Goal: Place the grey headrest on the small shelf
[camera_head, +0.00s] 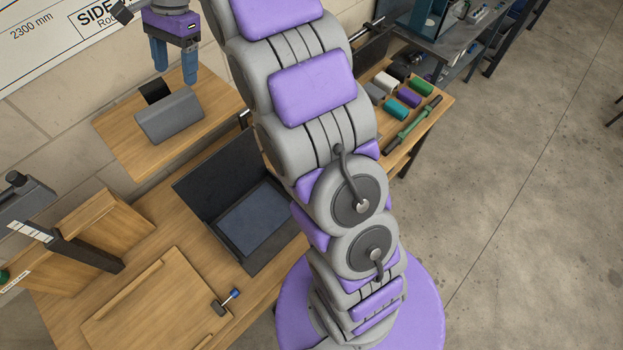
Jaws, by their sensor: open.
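The grey headrest (169,115) lies on the small wooden shelf (138,160), near the wall at the upper left. A black flat part (155,91) shows just behind it. My gripper (174,70) has two blue fingers pointing down and apart. It is open and empty, above and behind the headrest in the picture. The headrest appears apart from the fingers.
Below the shelf is a workbench with a black open tray (246,216), a wooden board (150,306) and a small blue-handled tool (226,301). A dark clamp-like fixture (70,240) stands at left. Coloured rolls (403,97) lie on the right bench.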

